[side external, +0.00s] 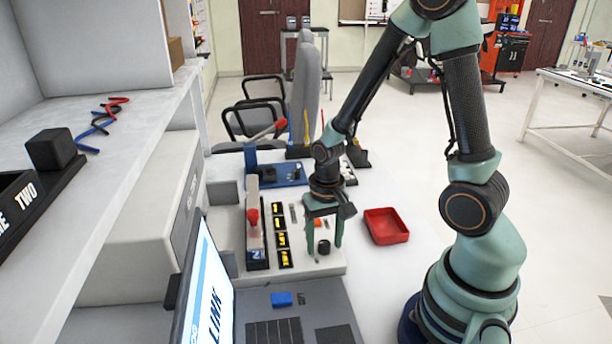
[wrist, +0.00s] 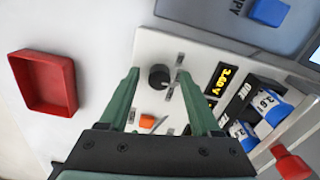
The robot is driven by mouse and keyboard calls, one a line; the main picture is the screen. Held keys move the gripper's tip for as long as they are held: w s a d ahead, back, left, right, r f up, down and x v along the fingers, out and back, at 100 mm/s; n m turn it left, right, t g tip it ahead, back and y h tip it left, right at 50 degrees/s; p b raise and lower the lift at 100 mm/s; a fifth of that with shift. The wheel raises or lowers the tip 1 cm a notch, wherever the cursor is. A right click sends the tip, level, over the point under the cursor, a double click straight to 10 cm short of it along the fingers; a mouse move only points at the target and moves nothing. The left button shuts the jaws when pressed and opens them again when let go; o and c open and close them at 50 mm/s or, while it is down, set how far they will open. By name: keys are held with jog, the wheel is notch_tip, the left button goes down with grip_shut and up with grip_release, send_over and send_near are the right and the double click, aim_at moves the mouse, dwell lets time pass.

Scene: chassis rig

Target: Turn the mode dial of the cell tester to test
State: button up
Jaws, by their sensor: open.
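The cell tester (side external: 332,262) is a pale box with displays, cells and controls on its top. Its black round mode dial (side external: 323,247) shows below my gripper, and it also shows in the wrist view (wrist: 159,76). Small labels sit around the dial, too small to read. My gripper (side external: 324,243) is open, pointing down over the tester's right part. In the wrist view the two green fingers (wrist: 158,85) stand on either side of the dial, apart from it in the picture. I cannot tell how far above the dial the tips are. An orange button (wrist: 147,121) lies between the fingers.
A red tray (side external: 386,226) stands on the table right of the tester. A laptop (side external: 270,310) is in front. Yellow displays (side external: 282,240) and a red-knobbed lever (side external: 252,217) are left of the dial. A blue fixture (side external: 275,175) stands behind. Table space beyond the tray is clear.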

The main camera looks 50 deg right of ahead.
jog(key=shift+r, duration=0.1)
notch_tip(320, 180, up, 12)
dwell(0.5)
notch_tip(320, 180, up, 8)
jog(key=n+t, duration=0.5)
jog(key=n, duration=0.1)
send_over(324, 243)
jog(key=a, duration=0.4)
jog(key=shift+s+r+n+t, duration=0.25)
jog(key=shift+r+n+t, duration=0.05)
jog(key=shift+r+n, duration=0.35)
